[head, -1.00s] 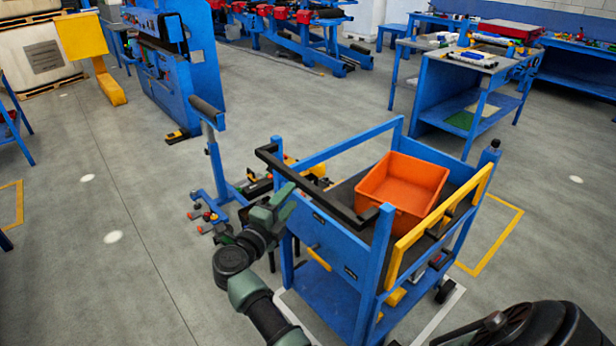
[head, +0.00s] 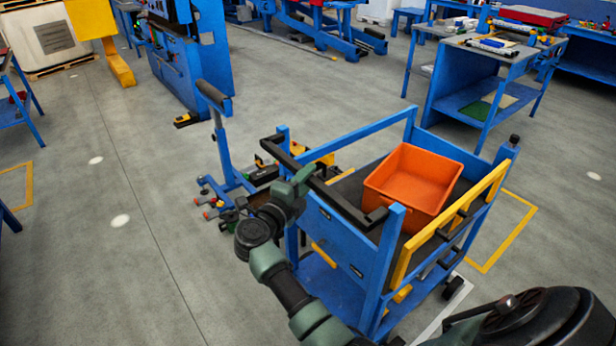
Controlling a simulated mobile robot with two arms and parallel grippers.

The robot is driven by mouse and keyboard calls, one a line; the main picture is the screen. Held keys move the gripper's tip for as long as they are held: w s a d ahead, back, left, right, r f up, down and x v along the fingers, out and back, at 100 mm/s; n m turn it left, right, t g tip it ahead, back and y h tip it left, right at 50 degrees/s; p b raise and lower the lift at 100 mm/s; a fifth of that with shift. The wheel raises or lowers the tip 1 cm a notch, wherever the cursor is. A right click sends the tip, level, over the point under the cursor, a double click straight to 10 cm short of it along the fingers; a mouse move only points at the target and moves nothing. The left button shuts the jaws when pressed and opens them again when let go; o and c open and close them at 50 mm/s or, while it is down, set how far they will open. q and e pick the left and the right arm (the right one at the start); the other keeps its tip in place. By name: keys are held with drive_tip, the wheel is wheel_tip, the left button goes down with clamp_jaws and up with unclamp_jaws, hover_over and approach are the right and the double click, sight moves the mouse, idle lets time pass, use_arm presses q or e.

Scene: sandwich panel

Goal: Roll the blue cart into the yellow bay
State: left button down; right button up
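The blue cart (head: 345,239) stands in the lower middle, with a black push handle (head: 348,206) on its left side and a yellow rail (head: 447,228) on its right. An orange bin (head: 412,190) sits on its top deck. My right gripper (head: 304,178) is at the middle of the handle; its fingers are mostly hidden, so I cannot see whether they are closed. My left gripper is not in view. A yellow floor outline (head: 524,224) lies just right of the cart, partly hidden by it. Another yellow outline (head: 29,187) lies at the far left.
A blue stand with a black roller (head: 217,125) and clutter at its foot is close behind the cart's left side. A white floor line (head: 440,308) runs beside the cart's near wheels. A blue workbench (head: 447,88) stands behind right. Open floor lies left.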

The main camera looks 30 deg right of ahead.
clamp_jaws()
drive_tip(key=shift+d+r, duration=0.1)
idle(1.1)
